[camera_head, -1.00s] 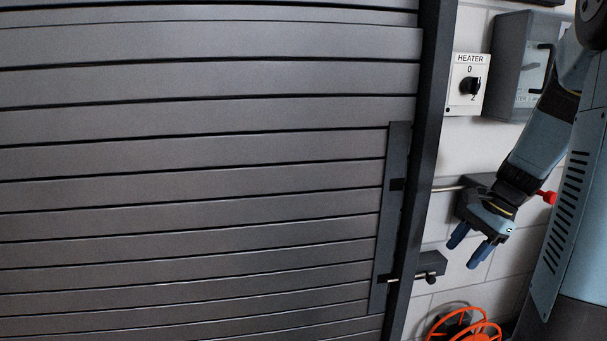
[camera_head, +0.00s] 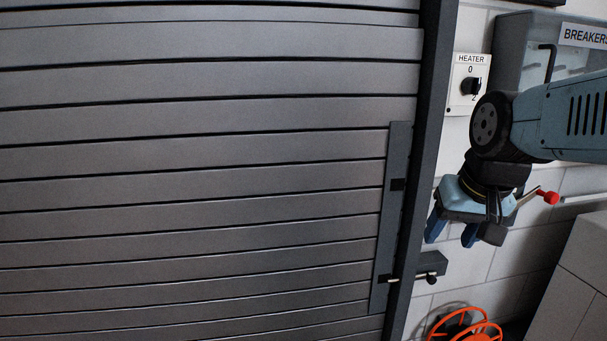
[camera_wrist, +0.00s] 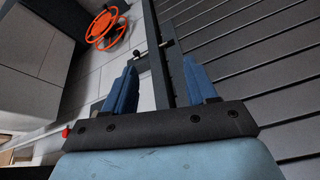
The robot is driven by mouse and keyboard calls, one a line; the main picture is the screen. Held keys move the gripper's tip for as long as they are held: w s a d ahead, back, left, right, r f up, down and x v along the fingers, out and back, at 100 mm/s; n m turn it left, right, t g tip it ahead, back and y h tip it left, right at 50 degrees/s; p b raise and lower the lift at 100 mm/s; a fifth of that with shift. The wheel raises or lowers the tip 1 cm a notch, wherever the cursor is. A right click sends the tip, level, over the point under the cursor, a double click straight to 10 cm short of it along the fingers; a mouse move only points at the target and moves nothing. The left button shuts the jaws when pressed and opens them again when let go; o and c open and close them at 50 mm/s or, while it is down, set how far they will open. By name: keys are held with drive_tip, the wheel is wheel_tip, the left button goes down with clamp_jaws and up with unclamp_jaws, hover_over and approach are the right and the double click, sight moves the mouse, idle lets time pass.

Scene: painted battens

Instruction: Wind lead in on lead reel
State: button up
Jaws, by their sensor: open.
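The lead reel (camera_head: 468,324) is an orange ring-shaped wheel with a dark centre, low against the wall at the bottom right of the head view, its lower part cut off by the frame. In the wrist view the reel (camera_wrist: 106,27) shows whole at the upper left, with a dark middle. My gripper (camera_head: 453,240) is open and empty, above the reel and apart from it, fingers pointing down. In the wrist view the two blue fingers of my gripper (camera_wrist: 162,85) stand wide apart with nothing held between them. The reel's crank and lead cannot be made out clearly.
A dark slatted shutter (camera_head: 200,180) fills the left, edged by a dark upright post (camera_head: 425,150). A bolt (camera_head: 430,266) sticks out right of it. A heater switch (camera_head: 468,85), a breaker box (camera_head: 520,45) and a red-knobbed lever (camera_head: 548,197) are close to my arm. A grey cabinet (camera_head: 580,270) stands right.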

drive_tip(key=shift+s+a+r+n+t, duration=0.25)
drive_tip(key=shift+s+n, duration=0.2)
drive_tip(key=shift+s, duration=0.1)
drive_tip(key=shift+s+a+r+n+t, duration=0.2)
drive_tip(key=shift+s+n+t, duration=0.05)
drive_tip(key=shift+s+n, duration=0.25)
